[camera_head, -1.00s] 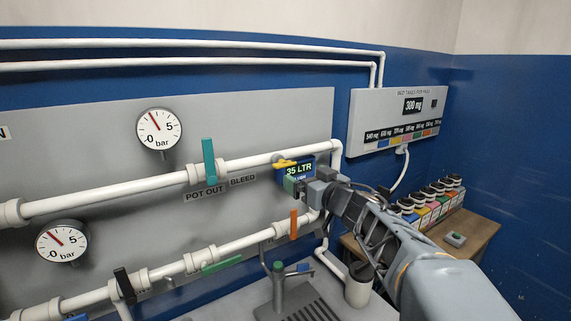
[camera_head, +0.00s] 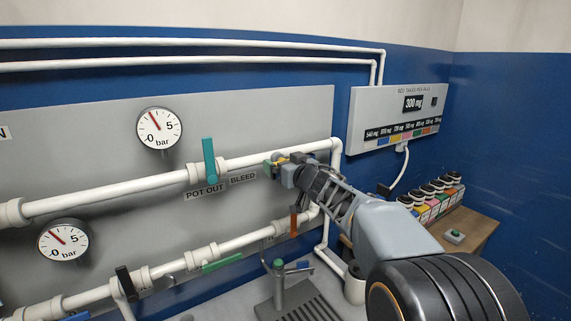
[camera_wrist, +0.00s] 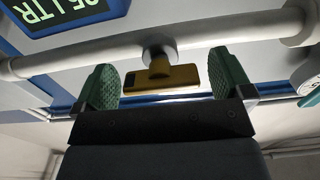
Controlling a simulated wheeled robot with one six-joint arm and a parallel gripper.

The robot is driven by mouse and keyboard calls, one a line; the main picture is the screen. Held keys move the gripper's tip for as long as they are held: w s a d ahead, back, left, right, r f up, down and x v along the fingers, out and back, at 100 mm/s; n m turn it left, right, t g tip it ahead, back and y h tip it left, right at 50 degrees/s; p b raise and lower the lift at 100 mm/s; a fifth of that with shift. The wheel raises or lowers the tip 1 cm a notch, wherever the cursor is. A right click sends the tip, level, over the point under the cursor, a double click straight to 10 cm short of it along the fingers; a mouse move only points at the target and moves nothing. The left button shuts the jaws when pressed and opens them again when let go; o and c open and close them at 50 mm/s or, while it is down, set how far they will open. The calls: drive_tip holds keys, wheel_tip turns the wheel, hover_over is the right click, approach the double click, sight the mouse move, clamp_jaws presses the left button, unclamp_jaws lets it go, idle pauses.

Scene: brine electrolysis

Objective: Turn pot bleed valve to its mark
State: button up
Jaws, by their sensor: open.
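The pot bleed valve is a small yellow handle (camera_wrist: 162,80) on a short stub under the white pipe in the wrist view. It sits between the two green finger pads of my gripper (camera_wrist: 166,84), which is open, with a gap on each side of the handle. In the head view my gripper (camera_head: 276,168) is at the upper white pipe, right of the BLEED label (camera_head: 243,179). Only a bit of the yellow handle (camera_head: 281,161) shows there, the rest hidden by my gripper. I cannot make out the mark.
A teal lever (camera_head: 209,160) marked POT OUT stands upright on the same pipe to the left. An orange lever (camera_head: 294,221) hangs below my arm. A display reading 35 LTR (camera_wrist: 67,13) is close beside the valve in the wrist view. Bottles (camera_head: 437,197) stand at the right.

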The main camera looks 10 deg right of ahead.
drive_tip(key=c, duration=0.9)
drive_tip(key=shift+n, duration=0.3)
drive_tip(key=n+b, duration=0.1)
drive_tip(key=n, duration=0.3)
drive_tip(key=n+b, duration=0.1)
drive_tip(key=n, duration=0.3)
drive_tip(key=shift+f+n, duration=0.1)
drive_tip(key=shift+n, duration=0.2)
drive_tip(key=n+b, duration=0.2)
drive_tip(key=n, duration=0.2)
drive_tip(key=shift+n+b, duration=0.65)
drive_tip(key=shift+n, duration=1.85)
